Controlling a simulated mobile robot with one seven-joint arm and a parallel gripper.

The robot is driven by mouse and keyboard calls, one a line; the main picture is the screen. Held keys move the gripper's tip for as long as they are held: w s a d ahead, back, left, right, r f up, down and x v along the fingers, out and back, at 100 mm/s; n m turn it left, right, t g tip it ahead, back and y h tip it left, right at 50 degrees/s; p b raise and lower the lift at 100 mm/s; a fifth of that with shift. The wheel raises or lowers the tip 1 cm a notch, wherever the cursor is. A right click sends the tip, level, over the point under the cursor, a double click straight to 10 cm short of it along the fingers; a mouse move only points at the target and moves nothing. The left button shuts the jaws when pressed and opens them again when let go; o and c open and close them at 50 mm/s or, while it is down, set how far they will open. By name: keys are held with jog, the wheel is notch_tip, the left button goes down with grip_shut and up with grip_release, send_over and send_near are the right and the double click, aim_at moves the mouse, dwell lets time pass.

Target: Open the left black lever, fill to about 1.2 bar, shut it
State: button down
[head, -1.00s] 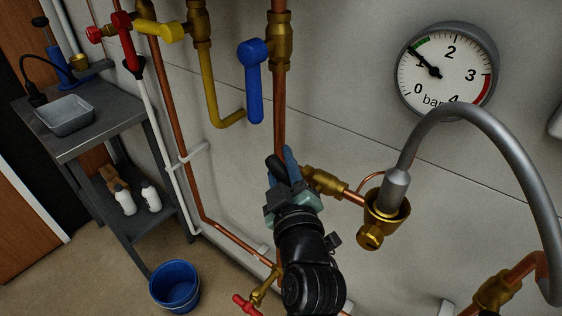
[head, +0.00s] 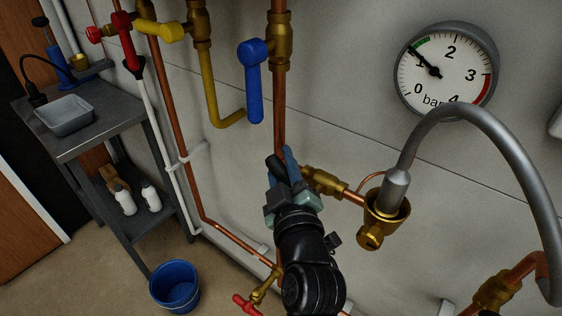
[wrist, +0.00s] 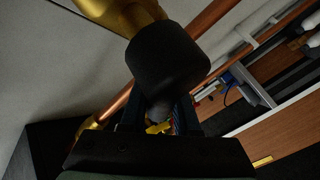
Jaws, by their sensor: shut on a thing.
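The black lever (head: 276,166) sits at the left end of a brass valve (head: 322,181) on the filling pipe. In the wrist view its black hub (wrist: 167,58) is large, and its arm runs down between my fingers. My gripper (head: 284,178) is shut on this lever. The fingers hide much of it, so I cannot tell its exact angle to the pipe. The round pressure gauge (head: 446,71) is at the upper right. Its needle points up-left, a little past 1 bar, near the low end of the green band.
A grey braided hose (head: 520,165) arches from the brass cup fitting (head: 386,207) at the right. A blue lever (head: 254,90) hangs above my gripper. A red-handled drain tap (head: 247,304) is below. A bucket (head: 174,286) and a shelf (head: 95,132) stand left.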

jog(key=shift+d+f+b, duration=0.1)
jog(key=shift+b, duration=0.65)
jog(key=shift+s+m+t+b, duration=0.1)
jog(key=shift+m+t+b, duration=0.25)
jog(key=shift+b, duration=0.2)
jog(key=s+d+r+m+t+h+b, duration=0.3)
jog(key=m+t+b, duration=0.3)
jog(key=m+b, duration=0.4)
jog(key=shift+d+r+h+b, duration=0.5)
jog(key=shift+d+h, duration=0.05)
jog(key=shift+h, duration=0.05)
jog(key=shift+t+h, duration=0.3)
jog(key=shift+t, duration=0.05)
jog(key=c, duration=0.7)
grip_release()
jog(key=shift+o, duration=0.2)
